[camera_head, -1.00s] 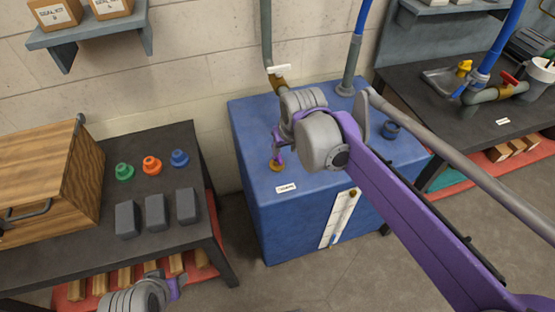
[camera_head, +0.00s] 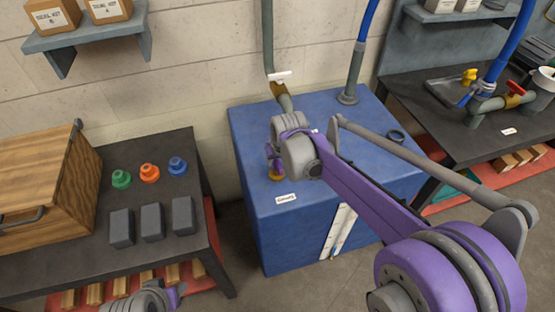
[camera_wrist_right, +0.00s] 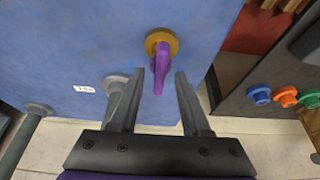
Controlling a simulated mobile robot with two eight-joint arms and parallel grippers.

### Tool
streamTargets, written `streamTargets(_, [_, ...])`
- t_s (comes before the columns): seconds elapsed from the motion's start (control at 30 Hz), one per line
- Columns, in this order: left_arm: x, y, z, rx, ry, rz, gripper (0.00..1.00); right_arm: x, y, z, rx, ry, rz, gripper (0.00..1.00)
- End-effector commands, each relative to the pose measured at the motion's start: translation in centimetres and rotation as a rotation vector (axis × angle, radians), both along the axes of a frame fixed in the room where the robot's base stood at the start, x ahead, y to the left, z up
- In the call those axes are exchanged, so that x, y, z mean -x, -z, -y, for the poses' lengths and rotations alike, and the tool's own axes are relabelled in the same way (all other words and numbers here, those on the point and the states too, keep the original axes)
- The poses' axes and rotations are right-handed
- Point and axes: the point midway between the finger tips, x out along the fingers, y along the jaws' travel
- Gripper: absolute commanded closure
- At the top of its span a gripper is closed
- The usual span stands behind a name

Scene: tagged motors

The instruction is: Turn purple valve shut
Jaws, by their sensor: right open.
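The purple valve (camera_wrist_right: 161,66) is a purple lever on a round brass-coloured base, set on top of the blue tank (camera_head: 350,190). In the right wrist view the lever points toward my right gripper (camera_wrist_right: 159,76). That gripper is open, with one finger on each side of the lever in the picture; I cannot tell whether either touches it. In the head view my right gripper (camera_head: 274,155) is over the valve's base, its fingers hard to make out. My left gripper (camera_head: 175,292) is at the bottom edge, mostly cut off.
A small label (camera_head: 286,198) is near the purple valve. The left bench holds green, orange and blue knobs (camera_head: 149,173), grey blocks (camera_head: 152,222) and a wooden box (camera_head: 45,190). A red-handled valve (camera_head: 515,88) is at right.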

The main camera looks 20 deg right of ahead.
Motion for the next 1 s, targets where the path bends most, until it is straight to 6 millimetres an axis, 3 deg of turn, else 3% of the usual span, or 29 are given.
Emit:
streamTargets(0.17, [0.00,-0.01,0.00,0.000,0.000,0.000,0.50,-0.01,0.00,0.01,0.000,0.000,0.000,0.53])
streamTargets(0.43, [0.00,-0.01,0.00,0.000,0.000,0.000,0.50,0.00,-0.03,0.01,0.000,0.000,0.000,0.98])
streamTargets(0.47, [0.00,-0.01,0.00,0.000,0.000,0.000,0.50,0.00,-0.03,0.00,0.000,0.000,0.000,1.00])
streamTargets(1.0, [-0.02,-0.11,0.00,0.000,0.000,0.000,0.50,0.00,-0.05,0.07,0.000,-0.053,0.000,1.00])
